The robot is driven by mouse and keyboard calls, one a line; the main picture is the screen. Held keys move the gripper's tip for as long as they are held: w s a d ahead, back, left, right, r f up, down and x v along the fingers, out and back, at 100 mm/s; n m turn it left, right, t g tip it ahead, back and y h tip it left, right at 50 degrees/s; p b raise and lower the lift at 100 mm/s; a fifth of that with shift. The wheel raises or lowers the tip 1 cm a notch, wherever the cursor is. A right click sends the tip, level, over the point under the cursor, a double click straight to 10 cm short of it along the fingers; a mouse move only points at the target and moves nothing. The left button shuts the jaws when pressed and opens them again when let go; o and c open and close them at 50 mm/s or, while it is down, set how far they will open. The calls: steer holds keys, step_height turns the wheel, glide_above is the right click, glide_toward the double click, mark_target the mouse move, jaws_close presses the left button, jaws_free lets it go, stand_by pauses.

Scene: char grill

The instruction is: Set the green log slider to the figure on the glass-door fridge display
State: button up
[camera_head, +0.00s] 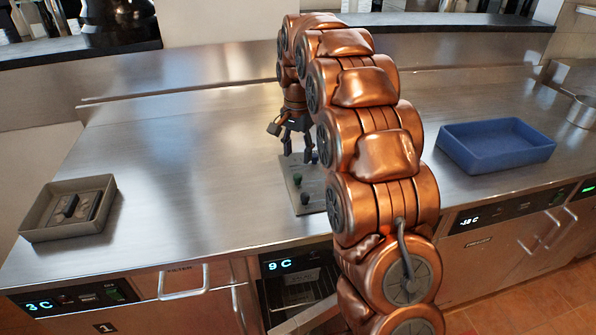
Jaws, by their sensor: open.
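A small grey slider panel (292,193) lies on the steel counter, partly hidden behind my arm. Dark green knobs show on it, a nearer green knob (305,198) and a farther green knob (297,178). A blue knob (315,158) stands near its far end. I cannot read any scale on the panel. The glass-door fridge display (279,264) under the counter reads 9 C, above a door showing wire racks. My gripper (297,160) hangs fingers down over the far end of the panel, open and empty, apart from the green knobs.
A grey tray (40,234) with dark items sits at the left. A blue bin (470,165) stands at the right. Other displays read 3 C (39,306) and -18 C (470,222). The counter between the grey tray and panel is clear.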

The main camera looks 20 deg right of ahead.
mark_target(298, 175)
steer(key=shift+f+p, duration=0.85)
steer(key=shift+f, duration=2.65)
jaws_close()
